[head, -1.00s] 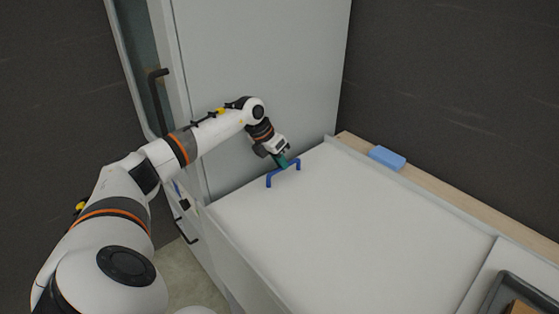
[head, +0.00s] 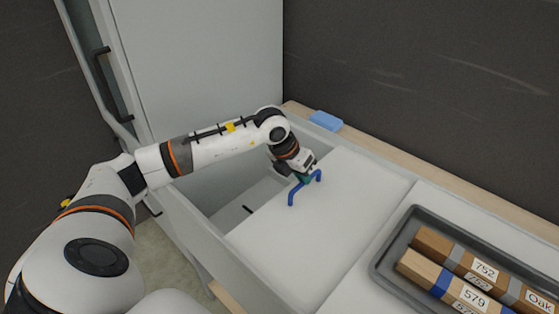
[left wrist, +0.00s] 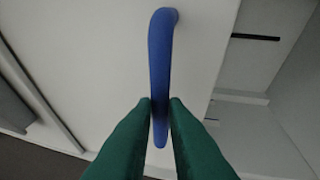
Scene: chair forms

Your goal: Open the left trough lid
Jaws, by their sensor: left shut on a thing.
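The left trough lid (head: 322,232) is a white sliding panel that lies partly back, with the trough (head: 222,193) open on its left side. A blue handle (head: 292,191) stands on the lid near its left edge. My left gripper (head: 306,180) is shut on this handle; in the left wrist view its green fingers (left wrist: 160,104) sit on both sides of the blue bar (left wrist: 160,55). A dark slot or bar (left wrist: 255,37) shows inside the open trough in the left wrist view. My right gripper is not in view.
A grey tray (head: 383,262) with labelled wooden blocks (head: 440,277) sits on the white surface at the right. A blue block (head: 325,121) lies on the wooden ledge behind. A tall grey cabinet (head: 190,70) stands at the back left.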

